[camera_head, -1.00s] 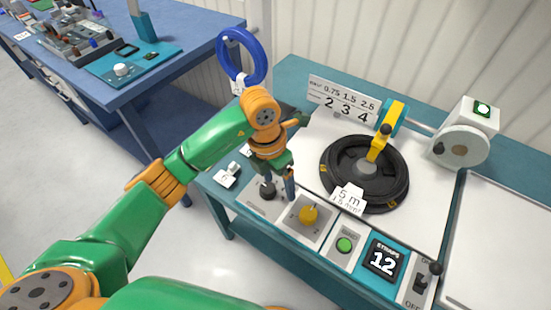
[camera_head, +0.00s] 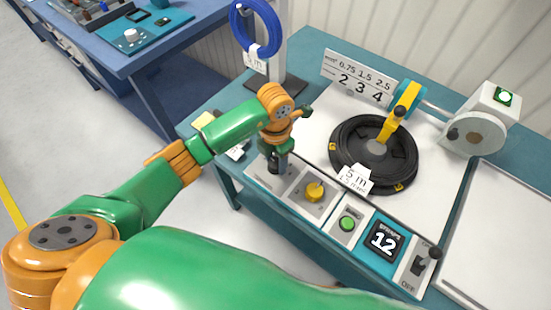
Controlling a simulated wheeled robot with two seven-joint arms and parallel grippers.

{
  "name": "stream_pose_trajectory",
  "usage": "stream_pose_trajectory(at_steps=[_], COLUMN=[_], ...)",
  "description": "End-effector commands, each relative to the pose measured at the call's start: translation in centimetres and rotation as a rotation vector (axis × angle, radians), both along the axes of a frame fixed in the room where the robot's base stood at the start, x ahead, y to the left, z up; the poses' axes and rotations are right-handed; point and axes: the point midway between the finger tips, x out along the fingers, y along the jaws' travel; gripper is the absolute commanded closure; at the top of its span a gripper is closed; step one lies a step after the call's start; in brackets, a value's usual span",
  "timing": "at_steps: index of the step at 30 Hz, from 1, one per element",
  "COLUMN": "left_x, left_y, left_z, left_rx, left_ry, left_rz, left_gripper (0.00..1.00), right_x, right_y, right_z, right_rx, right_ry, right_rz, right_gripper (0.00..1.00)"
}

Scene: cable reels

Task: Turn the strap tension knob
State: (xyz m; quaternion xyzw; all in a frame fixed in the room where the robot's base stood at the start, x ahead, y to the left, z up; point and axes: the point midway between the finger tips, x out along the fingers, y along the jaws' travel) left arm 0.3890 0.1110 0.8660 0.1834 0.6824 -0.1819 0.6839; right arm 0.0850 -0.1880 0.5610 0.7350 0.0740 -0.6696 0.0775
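A yellow knob (camera_head: 314,192) with a pointer sits on a pale plate on the teal bench's front panel. To its left, a dark knob (camera_head: 279,167) is largely covered by my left gripper (camera_head: 276,163), which points down over it. I cannot read which knob is labelled for strap tension. The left fingertips are at the dark knob, but their gap and contact are too small to tell. My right gripper is not in view.
Right of the yellow knob are a green button (camera_head: 347,223), a display reading 12 (camera_head: 384,241) and an on/off switch (camera_head: 420,264). Behind them lies a black cable reel (camera_head: 345,150) with a yellow-handled arm. A blue coil (camera_head: 257,28) hangs on a stand behind my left arm.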

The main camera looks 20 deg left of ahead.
Motion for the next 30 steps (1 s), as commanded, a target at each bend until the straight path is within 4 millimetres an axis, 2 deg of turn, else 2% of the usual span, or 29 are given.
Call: stream_pose_trajectory(at_steps=[1, 3, 14, 30], left_x=[0.0, 0.0, 0.0, 0.1], left_y=[0.0, 0.0, 0.0, 0.0], left_z=[0.0, 0.0, -0.2, -0.5], left_rx=[0.000, -0.001, -0.001, 0.002], left_ry=[0.001, 0.002, 0.001, -0.002], left_rz=[-0.001, -0.001, -0.070, -0.534], left_gripper=[0.84, 1.00, 1.00, 1.00], right_x=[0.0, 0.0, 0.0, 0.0], right_y=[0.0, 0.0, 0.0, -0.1], right_z=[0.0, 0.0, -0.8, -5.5], right_rx=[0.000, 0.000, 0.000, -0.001], right_ry=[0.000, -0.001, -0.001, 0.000], right_rz=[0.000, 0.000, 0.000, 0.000], right_gripper=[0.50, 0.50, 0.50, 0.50])
